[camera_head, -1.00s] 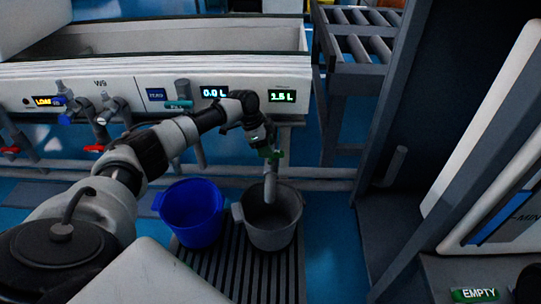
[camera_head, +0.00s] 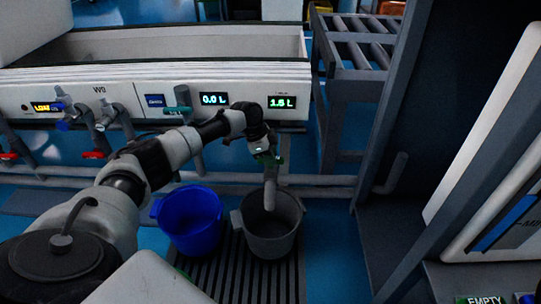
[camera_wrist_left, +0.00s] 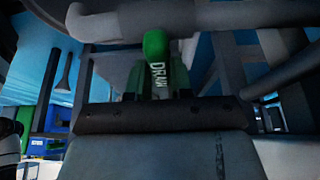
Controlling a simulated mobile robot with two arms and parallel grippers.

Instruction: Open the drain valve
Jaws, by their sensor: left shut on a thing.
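The green drain valve handle (camera_wrist_left: 157,62), marked DRAIN, shows in the left wrist view between the fingers of my left gripper (camera_wrist_left: 157,85). In the head view my left gripper (camera_head: 266,158) is at the green handle, on a grey drain pipe above the grey bucket (camera_head: 270,246). The gripper is shut on the handle and hides much of it. The pipe's lower end (camera_head: 269,196) points down into the grey bucket. My right gripper is not in view.
A blue bucket (camera_head: 190,228) stands left of the grey one on a slatted floor grate (camera_head: 230,275). Displays read 0.0 L (camera_head: 214,99) and 1.5 L (camera_head: 282,102) on the white panel. Red-handled valves (camera_head: 95,155) are at left. A roller rack (camera_head: 358,60) stands behind right.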

